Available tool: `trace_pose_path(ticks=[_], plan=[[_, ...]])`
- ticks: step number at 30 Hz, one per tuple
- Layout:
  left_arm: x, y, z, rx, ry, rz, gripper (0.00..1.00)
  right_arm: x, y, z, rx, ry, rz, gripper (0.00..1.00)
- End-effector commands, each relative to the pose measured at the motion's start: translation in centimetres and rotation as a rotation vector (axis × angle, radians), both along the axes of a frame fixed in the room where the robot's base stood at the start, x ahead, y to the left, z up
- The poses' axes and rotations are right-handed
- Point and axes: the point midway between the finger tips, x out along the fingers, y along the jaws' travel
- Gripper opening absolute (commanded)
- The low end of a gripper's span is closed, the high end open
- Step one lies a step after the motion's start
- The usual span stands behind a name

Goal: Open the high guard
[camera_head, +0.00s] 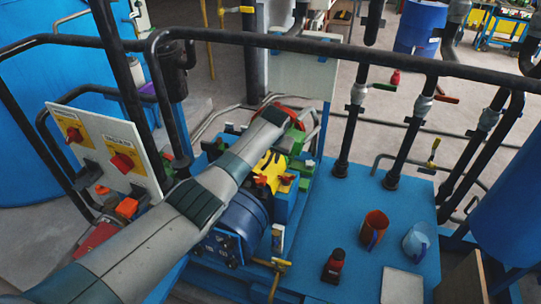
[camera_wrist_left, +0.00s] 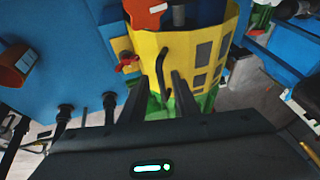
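A yellow curved guard (camera_wrist_left: 190,50) with dark rectangular openings fills the middle of the left wrist view. A thin black bent handle (camera_wrist_left: 161,66) stands out from it. In the head view the yellow guard (camera_head: 268,168) shows partly behind my left arm. My left gripper (camera_wrist_left: 159,84) has its two dark fingers apart, with the handle's lower part appearing between or just beyond the tips. I cannot tell whether they touch it. In the head view the arm reaches to the far end of the machine, and its fingers are not clear. My right gripper is not in view.
A dark rail (camera_head: 300,46) crosses the head view above the machine. A panel with red switches (camera_head: 108,150) stands left. Orange (camera_head: 373,230) and pale blue (camera_head: 416,242) mugs and a red-black object (camera_head: 333,266) stand on the blue platform (camera_head: 362,190) at right.

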Motion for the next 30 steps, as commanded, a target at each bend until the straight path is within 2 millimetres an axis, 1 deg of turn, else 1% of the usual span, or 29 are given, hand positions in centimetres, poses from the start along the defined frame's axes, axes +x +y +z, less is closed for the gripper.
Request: trace_pose_path(ticks=[11, 15, 23, 30], plan=[[0.1, 0.0, -0.2, 0.000, -0.001, 0.000, 0.28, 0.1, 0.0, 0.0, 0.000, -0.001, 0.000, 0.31], [0.1, 0.0, -0.2, 0.000, -0.001, 0.000, 0.00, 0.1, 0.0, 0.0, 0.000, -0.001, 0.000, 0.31], [0.1, 0.1, -0.1, -0.004, 0.000, 0.001, 0.00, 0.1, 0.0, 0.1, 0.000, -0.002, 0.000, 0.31], [0.4, 0.8, 1.0, -0.039, 0.010, 0.002, 0.00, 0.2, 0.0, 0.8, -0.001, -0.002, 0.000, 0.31]])
